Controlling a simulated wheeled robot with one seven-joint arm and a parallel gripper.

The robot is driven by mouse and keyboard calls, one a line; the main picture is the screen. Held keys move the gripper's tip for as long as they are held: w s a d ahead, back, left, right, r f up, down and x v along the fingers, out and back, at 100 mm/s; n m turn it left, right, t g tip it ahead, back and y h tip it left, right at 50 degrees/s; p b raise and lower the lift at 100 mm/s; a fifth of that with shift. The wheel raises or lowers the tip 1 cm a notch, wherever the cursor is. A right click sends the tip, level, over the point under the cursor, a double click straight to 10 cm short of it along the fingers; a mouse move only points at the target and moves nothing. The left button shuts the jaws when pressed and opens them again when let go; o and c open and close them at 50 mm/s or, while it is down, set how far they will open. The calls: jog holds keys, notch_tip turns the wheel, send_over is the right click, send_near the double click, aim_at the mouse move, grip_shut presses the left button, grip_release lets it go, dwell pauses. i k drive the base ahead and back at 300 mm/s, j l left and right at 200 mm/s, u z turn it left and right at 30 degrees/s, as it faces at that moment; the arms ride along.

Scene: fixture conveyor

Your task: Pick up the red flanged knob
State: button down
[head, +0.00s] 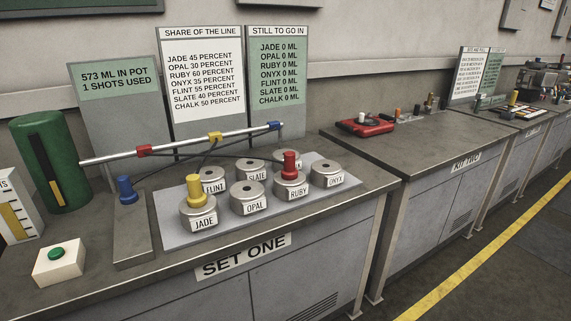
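The red flanged knob (290,164) stands upright on top of the grey round fitting labelled RUBY (291,188), in the front row of the light grey plate (345,182). A yellow knob (194,188) of similar shape stands on the fitting labelled JADE (198,215), to its left. A blue knob (126,189) stands apart on a grey block (133,235) further left. My gripper is not in view.
A metal rail (185,145) with red, yellow and blue collars runs behind and above the fittings. Upright sign panels stand behind it. A green cylinder (72,150) and a white box with a green button (59,263) are at left. Another bench with a red device (364,124) stands right.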

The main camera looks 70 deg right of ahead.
aim_at(290, 172)
jog(key=k+l+u, duration=0.15)
jog(key=k+l, duration=0.45)
jog(key=k+l+u, duration=0.15)
jog(key=k+l, duration=0.45)
jog(key=k+l+u, duration=0.2)
jog(key=k+l, duration=0.25)
jog(key=k, duration=0.2)
